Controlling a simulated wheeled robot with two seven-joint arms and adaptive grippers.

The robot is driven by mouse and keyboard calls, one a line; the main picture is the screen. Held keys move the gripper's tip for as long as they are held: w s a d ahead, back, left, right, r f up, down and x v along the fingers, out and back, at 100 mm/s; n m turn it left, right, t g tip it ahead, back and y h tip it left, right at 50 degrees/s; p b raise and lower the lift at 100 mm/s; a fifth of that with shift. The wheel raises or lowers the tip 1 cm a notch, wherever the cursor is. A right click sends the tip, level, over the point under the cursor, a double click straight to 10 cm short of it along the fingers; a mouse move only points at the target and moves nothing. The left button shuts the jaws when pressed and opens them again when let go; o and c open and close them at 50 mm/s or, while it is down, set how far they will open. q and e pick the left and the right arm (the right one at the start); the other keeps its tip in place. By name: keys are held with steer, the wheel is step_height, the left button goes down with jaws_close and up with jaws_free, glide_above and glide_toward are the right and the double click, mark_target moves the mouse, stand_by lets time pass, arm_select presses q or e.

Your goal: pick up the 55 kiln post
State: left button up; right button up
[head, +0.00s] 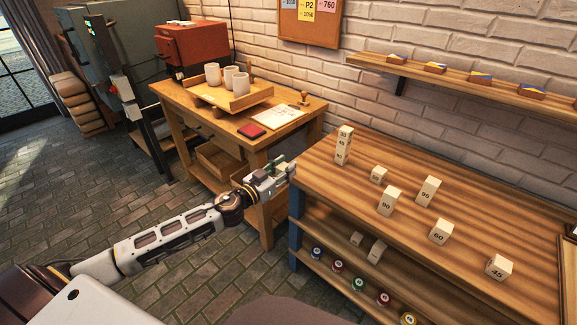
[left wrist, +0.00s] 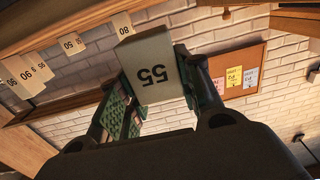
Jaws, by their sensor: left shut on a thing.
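The 55 kiln post (left wrist: 153,72) is a pale block with its number upside down in the left wrist view. It sits between the two green-padded fingers of my left gripper (left wrist: 158,98), which is shut on it. In the head view my left gripper (head: 281,172) is at the left end of the wooden workbench (head: 335,188), by the gap to the other table. The post is hard to make out there. My right gripper is not in view.
Other pale posts stand on the bench, among them 90 (head: 388,201), 95 (head: 427,191), 60 (head: 441,232) and 45 (head: 499,268). A taller post or stack (head: 344,146) stands near its back left. The second table (head: 172,92) holds a tray of mugs.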

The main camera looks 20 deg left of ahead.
mark_target(280, 171)
arm_select(q)
steer(key=shift+v, duration=2.3)
